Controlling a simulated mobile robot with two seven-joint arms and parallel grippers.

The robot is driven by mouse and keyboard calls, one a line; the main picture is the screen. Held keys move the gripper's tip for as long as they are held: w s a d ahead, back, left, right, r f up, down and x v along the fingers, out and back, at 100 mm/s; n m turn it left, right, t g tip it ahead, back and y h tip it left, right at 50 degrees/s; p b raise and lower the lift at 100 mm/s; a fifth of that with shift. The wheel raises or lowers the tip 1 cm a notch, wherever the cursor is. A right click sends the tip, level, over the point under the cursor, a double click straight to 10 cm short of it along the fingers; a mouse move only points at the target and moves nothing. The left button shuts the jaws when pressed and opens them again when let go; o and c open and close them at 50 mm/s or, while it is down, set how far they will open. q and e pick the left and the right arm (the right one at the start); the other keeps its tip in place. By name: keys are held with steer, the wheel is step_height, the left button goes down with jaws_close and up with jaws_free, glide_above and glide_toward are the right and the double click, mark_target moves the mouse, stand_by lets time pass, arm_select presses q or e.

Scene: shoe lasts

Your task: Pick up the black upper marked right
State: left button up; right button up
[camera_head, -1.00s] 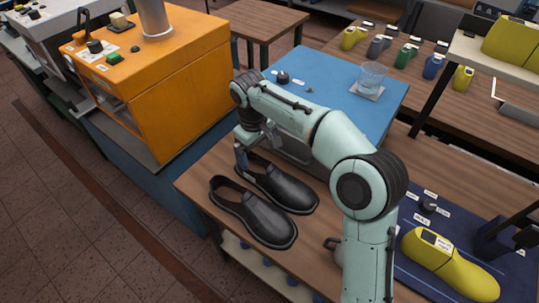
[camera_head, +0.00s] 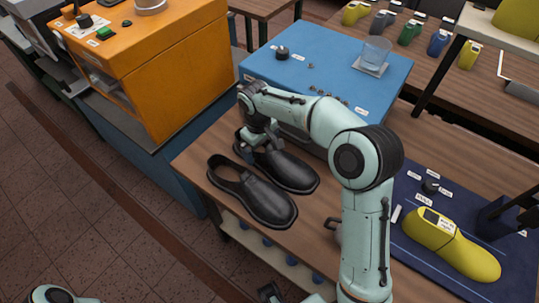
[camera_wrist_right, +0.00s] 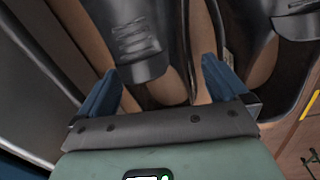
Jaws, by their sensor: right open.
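Two black uppers with tan insides lie side by side on the wooden table: a nearer one (camera_head: 262,200) and a farther one (camera_head: 290,172). I cannot read which is marked right. My right gripper (camera_head: 257,148) is low over the opening end of the farther upper and hides part of it. In the right wrist view, the gripper (camera_wrist_right: 160,88) is open, its two blue fingers apart. A black upper (camera_wrist_right: 135,45) with a tan inside lies between and beyond the fingertips; contact is unclear. A dark piece at the bottom edge may be my left gripper (camera_head: 270,292); it is cut off.
An orange machine (camera_head: 150,60) stands at the left. A yellow last (camera_head: 455,245) lies on a dark blue mat (camera_head: 410,265) at the right. The table's front edge is close to the nearer upper.

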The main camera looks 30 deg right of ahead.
step_height(320, 180, down, 2)
steer(key=shift+d+f, duration=0.1)
steer(key=shift+f, duration=0.15)
steer(key=c, duration=0.9)
steer(key=shift+r, duration=0.15)
steer(key=shift+c, duration=0.2)
